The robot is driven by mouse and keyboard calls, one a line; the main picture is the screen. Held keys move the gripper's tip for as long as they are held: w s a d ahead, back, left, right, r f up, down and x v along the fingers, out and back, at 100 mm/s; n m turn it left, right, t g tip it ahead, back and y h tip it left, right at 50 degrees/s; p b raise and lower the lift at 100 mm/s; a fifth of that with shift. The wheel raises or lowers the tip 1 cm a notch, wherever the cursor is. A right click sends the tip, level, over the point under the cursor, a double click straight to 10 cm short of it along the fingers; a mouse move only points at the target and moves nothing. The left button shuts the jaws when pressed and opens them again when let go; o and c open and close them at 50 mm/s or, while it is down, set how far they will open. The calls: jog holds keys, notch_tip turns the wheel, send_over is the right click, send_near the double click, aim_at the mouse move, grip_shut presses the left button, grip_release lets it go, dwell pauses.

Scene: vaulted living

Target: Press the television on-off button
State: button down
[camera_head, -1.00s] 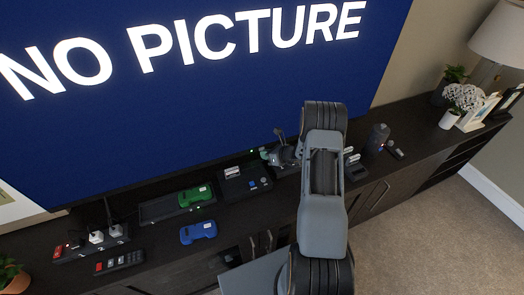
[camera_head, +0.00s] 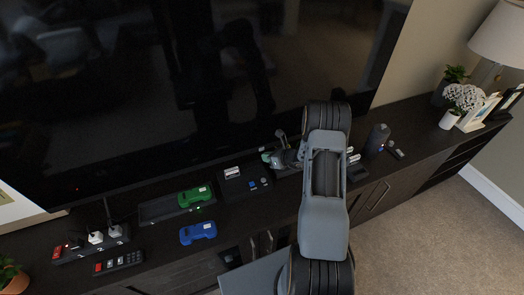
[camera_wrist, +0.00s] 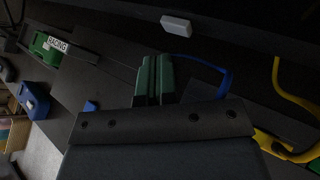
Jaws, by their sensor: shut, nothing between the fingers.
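The television (camera_head: 120,110) stands on the dark cabinet, and its screen is black with faint room reflections. My gripper (camera_head: 270,157) is close to its lower edge, right of the screen's middle. In the wrist view, the green fingertips (camera_wrist: 153,80) are shut together with nothing between them. A small pale grey block (camera_wrist: 176,26) sits beyond the fingertips by a dark edge, apart from them; I cannot tell for sure that it is the on-off button. My arm hides part of the television's lower right edge.
A dark cylinder (camera_head: 377,139) stands right.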

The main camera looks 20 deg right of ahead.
jog(key=shift+s, duration=3)
jog(key=s+a+r+n+g, duration=0.4)
jog(key=a+r+n, duration=0.2)
jog(key=r+n, duration=0.2)
jog(key=s+a+r+n+g, duration=0.3)
jog(key=s+a+r+n, duration=0.1)
jog(key=a+r+n, duration=0.4)
jog(key=s+d+r+n+h, duration=0.2)
jog(key=s+r+n+h, duration=0.5)
jog(key=n, duration=0.8)
jog(key=s+r, duration=0.3)
jog(key=s, duration=0.1)
jog(key=shift+s+d+r+t, duration=0.2)
jog(key=shift+s+r+t, duration=0.1)
jog(key=shift+t, duration=0.1)
